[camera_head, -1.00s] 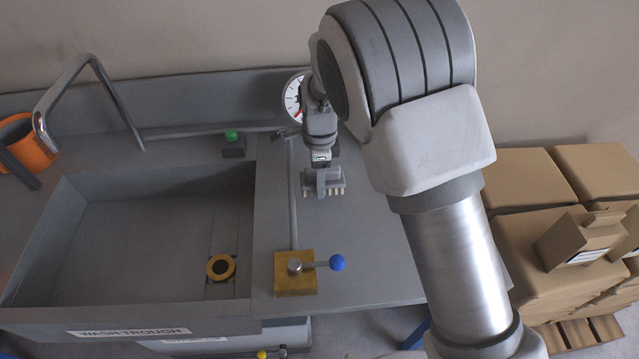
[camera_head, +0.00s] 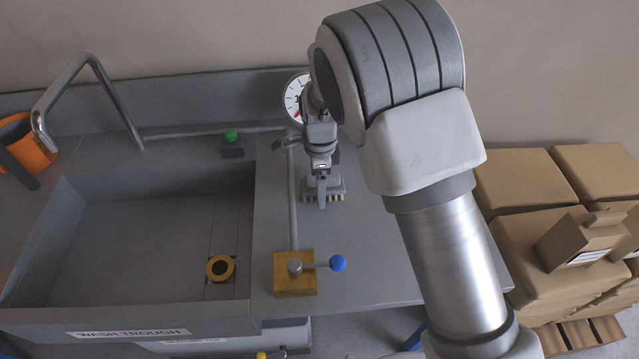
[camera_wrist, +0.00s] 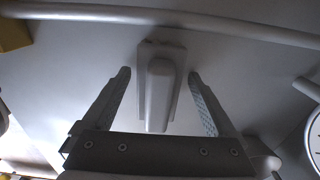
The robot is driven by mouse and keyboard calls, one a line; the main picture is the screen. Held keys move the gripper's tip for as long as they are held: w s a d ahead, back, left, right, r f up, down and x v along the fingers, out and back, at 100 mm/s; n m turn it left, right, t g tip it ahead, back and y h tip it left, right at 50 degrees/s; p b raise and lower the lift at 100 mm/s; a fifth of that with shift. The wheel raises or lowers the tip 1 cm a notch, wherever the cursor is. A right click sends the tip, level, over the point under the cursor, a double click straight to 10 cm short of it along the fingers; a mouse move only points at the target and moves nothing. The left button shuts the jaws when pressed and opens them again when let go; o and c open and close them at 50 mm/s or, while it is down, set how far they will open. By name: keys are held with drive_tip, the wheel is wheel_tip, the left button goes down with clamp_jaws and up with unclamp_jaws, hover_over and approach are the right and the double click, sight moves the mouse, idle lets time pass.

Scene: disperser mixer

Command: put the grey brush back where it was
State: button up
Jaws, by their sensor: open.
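The grey brush (camera_head: 335,188) rests on the grey bench top to the right of the wash trough, its pale bristles showing along the lower edge. In the wrist view the brush (camera_wrist: 160,90) lies between the two fingers with a gap on each side. My gripper (camera_head: 322,192) is at the brush, pointing down at it. In the wrist view my gripper (camera_wrist: 160,76) is open, with the fingers apart from the brush sides. Part of the brush in the head view is hidden by my gripper.
The wash trough (camera_head: 130,318) is on the left with a tall bent pipe (camera_head: 85,70). A brass valve block with a blue-knobbed lever (camera_head: 295,280) sits at the bench front. A dial gauge (camera_head: 294,97) stands behind my gripper. Cardboard boxes (camera_head: 520,180) are at the right.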

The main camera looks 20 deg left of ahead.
wheel_tip(320, 180, up, 12)
drive_tip(key=shift+r+p, duration=0.15)
drive_tip(key=shift+p, duration=0.65)
drive_tip(key=shift+d+r, duration=0.1)
drive_tip(key=s+d+r+n+t+y, duration=0.1)
drive_tip(key=d+r+n, duration=0.2)
drive_tip(key=d+r, duration=0.55)
drive_tip(key=s+d+r+n+t+y, duration=0.15)
drive_tip(key=d+r, duration=0.35)
drive_tip(key=d, duration=0.6)
drive_tip(key=s+d+r+n+t+h, duration=0.2)
drive_tip(key=s+d+n, duration=0.5)
drive_tip(key=s+d, duration=0.6)
drive_tip(key=d+t, duration=0.1)
drive_tip(key=d, duration=0.1)
drive_tip(key=shift+s+d+r+n, duration=0.35)
drive_tip(key=shift+s, duration=0.05)
drive_tip(key=shift+h, duration=0.25)
